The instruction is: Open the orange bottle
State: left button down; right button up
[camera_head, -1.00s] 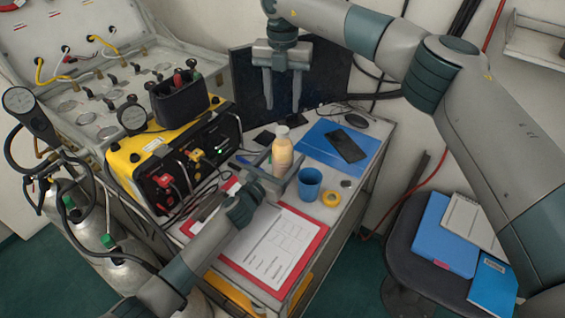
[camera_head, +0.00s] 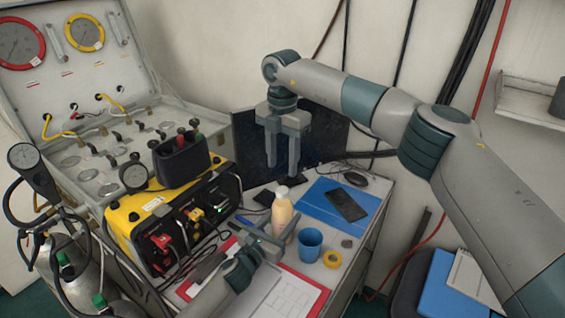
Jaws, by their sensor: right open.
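The orange bottle (camera_head: 281,218) stands upright on the table, with a pale cap (camera_head: 282,190) on top. My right gripper (camera_head: 282,173) points down with its two fingers apart and nothing between them. In the head view its fingertips show just above the cap; how far they are from it in depth is unclear. My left gripper (camera_head: 268,238) comes in low from the front, with its fingers at the lower part of the bottle. The picture does not show clearly whether they close on it.
A blue cup (camera_head: 310,244) and a yellow tape roll (camera_head: 332,259) stand right of the bottle. A phone (camera_head: 347,205) lies on a blue folder (camera_head: 318,196) behind. A yellow device (camera_head: 135,228) stands left. A red clipboard (camera_head: 312,302) lies in front.

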aim_at(283, 190)
jog(key=m, duration=1.2)
jog(key=shift+m, duration=0.4)
jog(key=shift+f, duration=0.15)
jog(key=shift+f, duration=3.85)
grip_shut()
